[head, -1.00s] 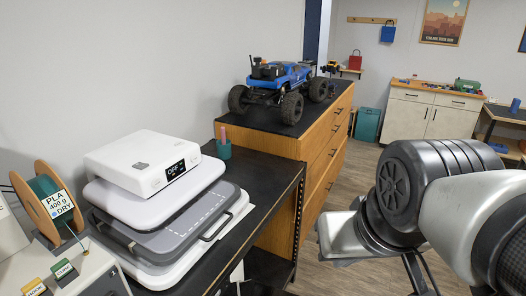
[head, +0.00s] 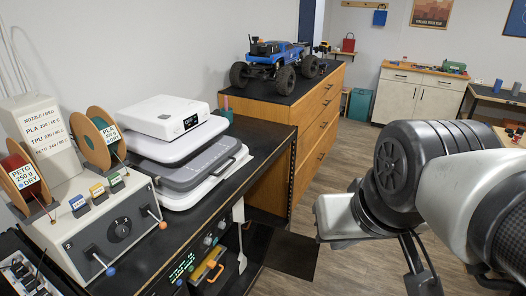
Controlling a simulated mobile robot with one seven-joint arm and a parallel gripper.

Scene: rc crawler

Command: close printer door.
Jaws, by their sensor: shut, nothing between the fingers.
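A dark machine with green lit digits (head: 182,268) sits under the black bench top, low in the middle. Its front has several knobs and an orange handle (head: 214,272). A pale upright panel (head: 239,238) stands out at its right side, seen nearly edge-on. I cannot tell for sure whether this panel is the printer door or how far it is open. My gripper (head: 421,278) hangs at the lower right, dark and partly hidden by my arm. It is shut and empty, over the floor, well to the right of the machine and touching nothing.
On the black bench (head: 265,133) stand a white press-like device (head: 172,117), filament spools (head: 97,138) and a control box (head: 105,232). A blue toy truck (head: 275,65) stands on wooden drawers (head: 318,120). Wood floor (head: 345,160) is open between the drawers and my arm.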

